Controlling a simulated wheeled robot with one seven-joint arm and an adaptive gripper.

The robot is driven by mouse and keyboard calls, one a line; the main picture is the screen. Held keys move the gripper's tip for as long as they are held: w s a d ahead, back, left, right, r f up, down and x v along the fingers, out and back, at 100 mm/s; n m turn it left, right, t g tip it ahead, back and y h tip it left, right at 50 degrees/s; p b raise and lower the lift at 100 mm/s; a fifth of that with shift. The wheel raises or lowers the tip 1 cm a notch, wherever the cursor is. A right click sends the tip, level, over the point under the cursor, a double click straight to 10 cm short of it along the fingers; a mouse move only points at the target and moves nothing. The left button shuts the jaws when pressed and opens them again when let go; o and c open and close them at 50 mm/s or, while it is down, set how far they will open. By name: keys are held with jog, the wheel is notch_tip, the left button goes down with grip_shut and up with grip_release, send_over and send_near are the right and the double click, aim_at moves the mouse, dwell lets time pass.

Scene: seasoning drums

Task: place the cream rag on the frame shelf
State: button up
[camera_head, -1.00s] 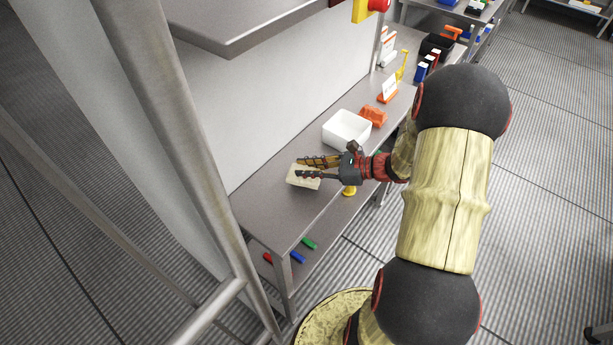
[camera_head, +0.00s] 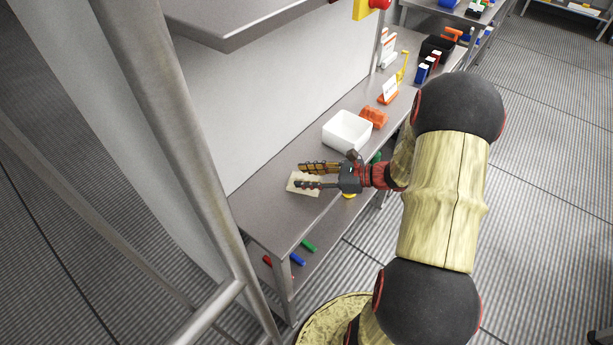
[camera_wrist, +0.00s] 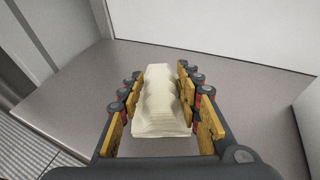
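The cream rag (camera_head: 308,192) lies on the grey table at its near left part. In the wrist view the rag (camera_wrist: 160,105) is a pale, folded, rumpled block. My gripper (camera_head: 299,175) is low over the rag, fingers pointing left, and partly covers it. In the wrist view my gripper (camera_wrist: 160,72) is open, with one finger on each side of the rag. The right finger looks very close to it; contact cannot be told. A raised grey shelf (camera_head: 240,30) stands at the upper left; I cannot tell whether it is the frame shelf.
A white open box (camera_head: 346,132) stands just beyond my gripper, with an orange object (camera_head: 373,116) behind it. A metal post (camera_head: 170,120) rises at the left. Red, blue and green pieces lie on the lower shelf (camera_head: 318,262). The table left of the rag is clear.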

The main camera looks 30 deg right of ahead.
jog(key=shift+r, duration=0.15)
jog(key=shift+s+d+r, duration=0.15)
jog(key=shift+s+d, duration=0.1)
jog(key=p+v, duration=0.3)
jog(key=v, duration=0.8)
jog(key=s+a+r+n+g+h, duration=0.2)
jog(key=a+r+n+g, duration=0.25)
jog(key=a+n, duration=0.35)
jog(key=s+a+r+n+g+h, duration=0.1)
jog(key=s+a+r+n+g, duration=0.35)
jog(key=a, duration=0.45)
jog(key=s+a+r+n+t+h, duration=0.4)
jog(key=r+n, duration=0.6)
jog(key=n, duration=0.5)
jog(key=s+h, duration=0.1)
jog(key=h, duration=0.1)
jog(key=shift+s+a+r+h, duration=0.2)
jog(key=shift+a+r+h, duration=0.1)
jog(key=shift+a, duration=0.1)
